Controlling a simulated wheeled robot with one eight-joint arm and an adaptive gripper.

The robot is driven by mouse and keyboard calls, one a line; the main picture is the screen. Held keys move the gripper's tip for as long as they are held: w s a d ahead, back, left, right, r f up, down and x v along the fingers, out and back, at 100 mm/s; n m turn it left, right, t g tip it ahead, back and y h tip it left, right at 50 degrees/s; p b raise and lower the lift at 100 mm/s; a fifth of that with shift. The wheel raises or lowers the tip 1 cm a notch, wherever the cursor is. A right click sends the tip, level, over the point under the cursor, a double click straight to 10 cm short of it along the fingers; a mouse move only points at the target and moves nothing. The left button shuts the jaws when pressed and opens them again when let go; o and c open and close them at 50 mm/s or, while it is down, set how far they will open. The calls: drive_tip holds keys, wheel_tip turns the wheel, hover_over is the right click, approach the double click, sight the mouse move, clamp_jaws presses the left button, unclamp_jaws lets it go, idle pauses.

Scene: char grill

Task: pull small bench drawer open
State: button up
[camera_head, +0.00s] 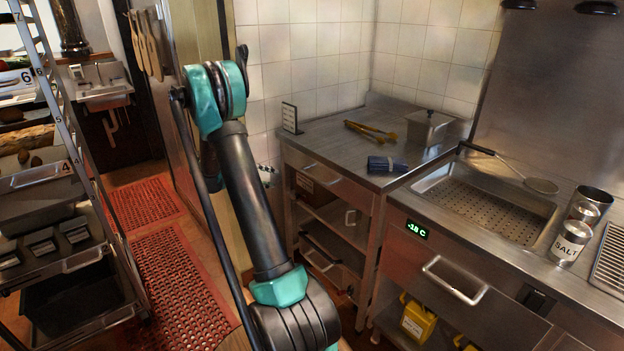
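The small bench (335,133) is the steel bench against the tiled corner, right of my arm. Its drawer (334,182) is under the top, with a bar handle (321,173) on its front. The drawer front looks flush with the bench frame, so it appears closed. My black and teal arm stands left of the bench. A small dark and pale part, perhaps of my gripper (266,174), shows just behind the arm, left of the drawer. The arm hides most of it, so I cannot see its fingers or any contact with the handle.
Tongs (370,131), a blue cloth (387,165) and a lidded steel container (428,128) are on the bench. A counter with a drawer handle (455,281) adjoins at right. A tray rack (72,140) stands left. Red mats (165,265) cover open floor between.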

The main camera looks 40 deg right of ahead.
sight(310, 177)
drive_tip(key=w+d+f+m+g+h, duration=0.1)
drive_tip(key=w+d+f+g+h, duration=0.1)
drive_tip(key=w, duration=0.2)
drive_tip(key=x, duration=1.7)
drive_tip(key=shift+s+d+f, duration=0.1)
drive_tip(key=shift+s+d, duration=0.15)
drive_tip(key=shift+s, duration=0.15)
drive_tip(key=shift+c, duration=0.5)
clamp_jaws()
